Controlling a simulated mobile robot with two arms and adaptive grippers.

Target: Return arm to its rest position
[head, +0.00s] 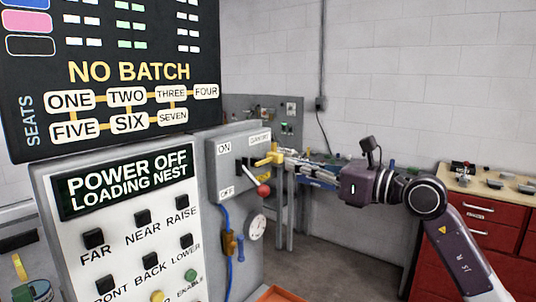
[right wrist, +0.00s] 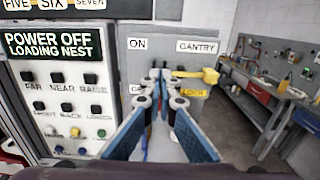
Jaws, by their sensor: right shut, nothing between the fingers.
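My right arm reaches in from the right in the head view. Its right gripper (head: 288,160) is shut and empty, with the fingertips in front of the grey switch box (head: 222,170). In the right wrist view, the fingertips (right wrist: 161,78) meet in front of the same box, between its ON and GANTRY labels. The red-knobbed lever (head: 263,190) points down and outward in the head view, apart from the fingers; the fingers mostly hide it in the wrist view. A yellow handle (right wrist: 205,76) sticks out to the right of the fingertips. My left gripper is not in view.
The control panel (head: 50,195) reads "POWER OFF LOADING NEST". A dark board (head: 130,25) above reads "NO BATCH". A red drawer cabinet (head: 485,225) stands behind my right arm. Open floor (head: 340,255) lies below the arm.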

